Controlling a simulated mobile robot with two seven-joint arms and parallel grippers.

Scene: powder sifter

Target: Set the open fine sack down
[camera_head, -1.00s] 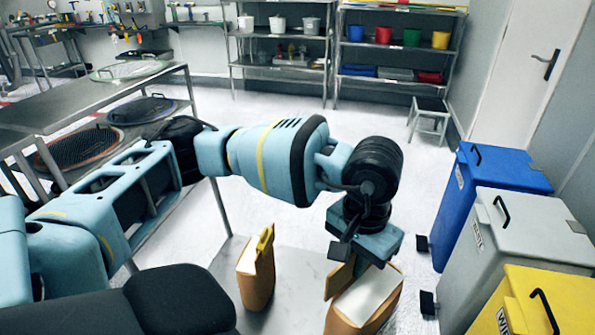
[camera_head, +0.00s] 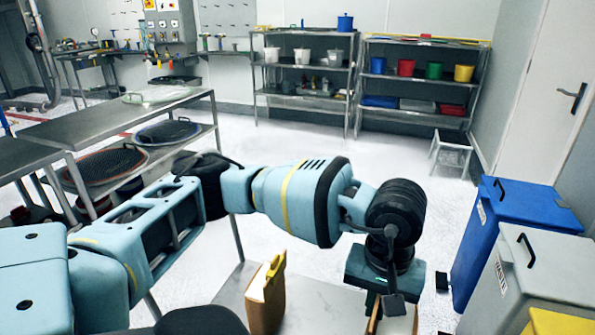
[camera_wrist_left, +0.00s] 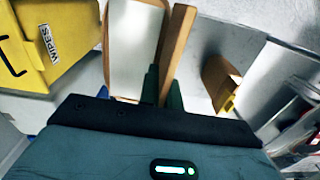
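An open brown sack (camera_head: 398,325) with a white inside is at the bottom edge of the head view, mostly cut off. In the left wrist view the open sack (camera_wrist_left: 133,50) shows its pale inside and brown walls. My left gripper (camera_head: 380,302) is above it, with its green fingers (camera_wrist_left: 163,88) closed on a brown strip that looks like the sack's wall. The sack's base is hidden, so I cannot tell whether it touches the surface below. My right gripper is not in view.
A second brown sack (camera_head: 265,305) with a yellow clip (camera_head: 275,268) stands left of my gripper on a grey surface (camera_head: 232,290). Blue (camera_head: 505,240), grey (camera_head: 535,275) and yellow (camera_head: 560,322) bins stand on the right. A steel table (camera_head: 90,120) is at the left.

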